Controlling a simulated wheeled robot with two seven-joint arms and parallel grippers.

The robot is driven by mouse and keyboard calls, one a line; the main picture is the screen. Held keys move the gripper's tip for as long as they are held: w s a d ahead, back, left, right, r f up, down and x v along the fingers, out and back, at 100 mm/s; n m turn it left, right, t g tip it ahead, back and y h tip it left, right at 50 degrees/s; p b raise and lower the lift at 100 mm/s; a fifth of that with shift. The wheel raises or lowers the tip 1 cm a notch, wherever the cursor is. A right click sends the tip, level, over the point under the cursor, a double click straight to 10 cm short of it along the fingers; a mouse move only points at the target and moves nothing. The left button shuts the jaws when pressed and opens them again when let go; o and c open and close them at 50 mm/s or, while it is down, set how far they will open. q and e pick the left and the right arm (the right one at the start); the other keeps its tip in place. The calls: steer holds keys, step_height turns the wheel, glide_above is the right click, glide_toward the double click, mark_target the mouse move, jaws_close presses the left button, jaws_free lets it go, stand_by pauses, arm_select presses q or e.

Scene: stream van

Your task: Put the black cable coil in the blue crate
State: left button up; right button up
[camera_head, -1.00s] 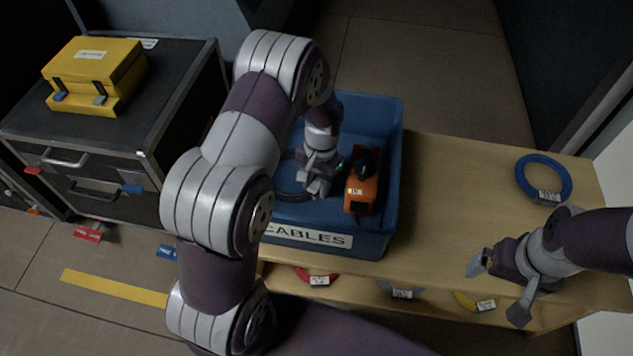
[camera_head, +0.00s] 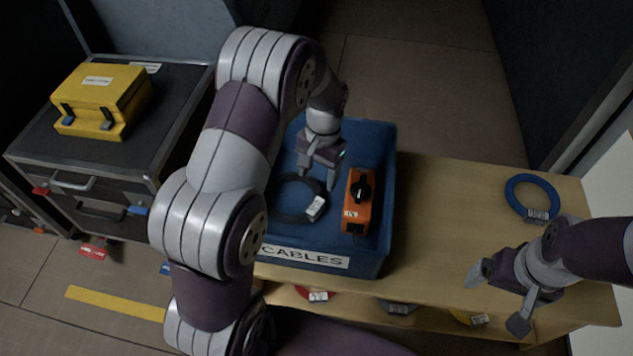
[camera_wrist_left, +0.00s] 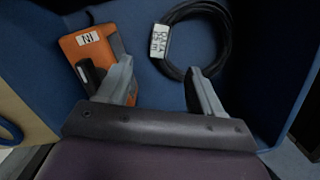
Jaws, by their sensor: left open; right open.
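The black cable coil (camera_head: 292,214) lies inside the blue crate (camera_head: 378,243), on its floor at the left, with a white tag. It also shows in the left wrist view (camera_wrist_left: 166,51), flat on the blue floor. The crate has a CABLES label on its front. My left gripper (camera_head: 318,180) is open and empty above the coil, inside or just over the crate. In the left wrist view its fingers (camera_wrist_left: 163,85) are apart, with the coil beyond them. My right gripper (camera_head: 498,300) is open and empty over the right part of the wooden bench.
An orange device (camera_head: 357,202) with a black knob lies in the crate beside the coil. A blue cable coil (camera_head: 508,193) lies on the bench (camera_head: 440,215) at right. A yellow case (camera_head: 105,92) sits on a black drawer case (camera_head: 150,128) at left. The bench middle is clear.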

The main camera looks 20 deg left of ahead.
arm_select(q)
steer(key=s+d+r+n+t, duration=0.1)
steer(key=s+r, duration=0.2)
steer(key=s, duration=0.4)
steer(key=s+d+r+t, duration=0.1)
steer(key=s+d+r, duration=0.1)
steer(key=s+r, duration=0.2)
steer(key=s, duration=0.3)
steer(key=shift+s+n+t, duration=0.3)
steer(key=shift+n+t, duration=0.1)
